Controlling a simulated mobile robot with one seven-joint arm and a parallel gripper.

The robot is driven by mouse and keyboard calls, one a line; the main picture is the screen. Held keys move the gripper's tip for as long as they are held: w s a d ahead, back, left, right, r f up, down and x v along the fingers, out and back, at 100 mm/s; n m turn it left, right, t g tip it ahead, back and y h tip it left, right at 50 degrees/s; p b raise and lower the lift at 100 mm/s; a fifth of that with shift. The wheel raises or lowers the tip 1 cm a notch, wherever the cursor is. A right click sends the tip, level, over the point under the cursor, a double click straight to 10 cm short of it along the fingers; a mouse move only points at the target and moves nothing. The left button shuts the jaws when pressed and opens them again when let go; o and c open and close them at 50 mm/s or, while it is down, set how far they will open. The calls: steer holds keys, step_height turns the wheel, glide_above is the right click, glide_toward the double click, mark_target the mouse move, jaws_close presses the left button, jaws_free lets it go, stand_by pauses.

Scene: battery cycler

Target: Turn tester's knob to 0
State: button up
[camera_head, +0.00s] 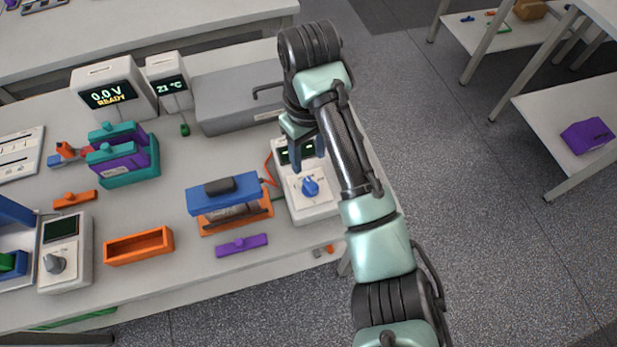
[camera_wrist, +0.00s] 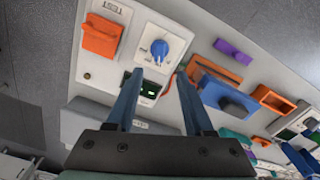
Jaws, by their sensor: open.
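A white box with a blue knob (camera_head: 311,187) on its sloped face and a small dark display stands at the table's right end. I take this box to be the tester (camera_head: 309,211). In the wrist view the blue knob (camera_wrist: 159,48) sits on the tester's white panel (camera_wrist: 150,27), with the lit display (camera_wrist: 149,89) below it. My gripper (camera_head: 307,152) is above the display side of the tester, apart from the knob. In the wrist view my gripper (camera_wrist: 160,73) has its blue fingers spread and empty. The knob's dial marks are too small to read.
A blue-topped orange holder (camera_head: 222,193) stands close left of the tester, with red leads between. A grey case (camera_head: 238,97) lies behind. Another device with a grey knob (camera_head: 55,263) is far left. An orange block (camera_wrist: 101,35) is beside the tester in the wrist view.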

mark_target(309, 181)
step_height(309, 181, down, 9)
steer(key=shift+w+f+b, duration=0.1)
steer(key=shift+f+b, duration=0.1)
steer(key=shift+b, duration=0.1)
steer(key=shift+c, duration=0.3)
jaws_close()
